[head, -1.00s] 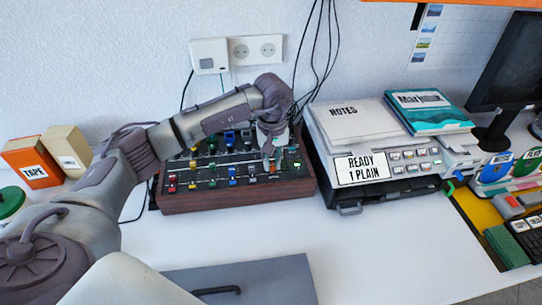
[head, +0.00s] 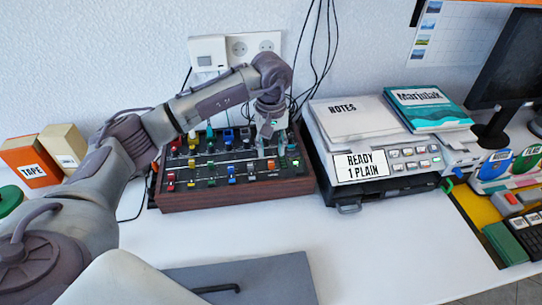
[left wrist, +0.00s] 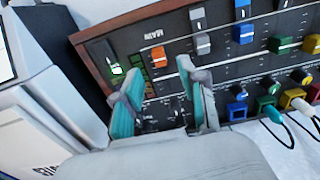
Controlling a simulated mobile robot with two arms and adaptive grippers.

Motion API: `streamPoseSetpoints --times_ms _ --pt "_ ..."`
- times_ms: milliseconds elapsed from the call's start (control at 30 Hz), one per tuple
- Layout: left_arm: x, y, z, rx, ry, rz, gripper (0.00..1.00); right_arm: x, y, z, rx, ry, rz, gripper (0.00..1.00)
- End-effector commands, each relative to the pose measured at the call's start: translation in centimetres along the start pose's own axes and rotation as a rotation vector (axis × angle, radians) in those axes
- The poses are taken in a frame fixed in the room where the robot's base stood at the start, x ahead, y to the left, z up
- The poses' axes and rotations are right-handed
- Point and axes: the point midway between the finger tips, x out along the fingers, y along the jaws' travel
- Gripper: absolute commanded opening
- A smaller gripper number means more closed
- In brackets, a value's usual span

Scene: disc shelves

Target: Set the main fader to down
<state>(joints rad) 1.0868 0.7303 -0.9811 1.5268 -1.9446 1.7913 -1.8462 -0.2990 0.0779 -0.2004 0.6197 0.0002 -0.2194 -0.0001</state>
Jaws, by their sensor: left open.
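The mixer (head: 240,192) is a dark panel in a brown wooden case, with rows of coloured caps. In the left wrist view its "MAIN" label (left wrist: 153,36) reads upside down. A fader with an orange cap (left wrist: 157,52) sits beside that label; I take it as the main fader. My left gripper (head: 266,150) is over the right part of the panel. In the left wrist view its teal fingers (left wrist: 160,70) are spread, with the orange cap just beyond and between their tips. I cannot tell whether they touch it. The right gripper is not in view.
A grey machine with a "READY 1 PLAIN" sign (head: 361,167) stands close right of the mixer. Cables (head: 318,60) hang behind. Cables also plug into the mixer's edge in the left wrist view (left wrist: 279,130). Boxes (head: 31,161) stand left.

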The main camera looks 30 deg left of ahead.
Motion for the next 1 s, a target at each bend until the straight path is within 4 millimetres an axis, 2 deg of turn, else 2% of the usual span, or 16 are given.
streamPoseSetpoints --times_ms 33,200,400,567,1000 --pt "-1.4 0.1 -0.1 0.001 0.004 0.003 0.42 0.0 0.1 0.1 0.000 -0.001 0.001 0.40" --pt "-4.9 0.1 0.0 0.001 0.003 0.002 0.42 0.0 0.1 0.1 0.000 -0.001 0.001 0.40" --pt "-7.3 0.1 0.0 0.000 0.001 0.001 0.42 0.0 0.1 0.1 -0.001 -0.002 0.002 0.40" --pt "-7.9 0.0 0.1 0.001 -0.001 0.000 0.42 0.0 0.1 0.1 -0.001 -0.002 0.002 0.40" --pt "-7.9 0.0 0.1 0.001 -0.001 0.000 0.42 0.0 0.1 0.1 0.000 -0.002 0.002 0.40"
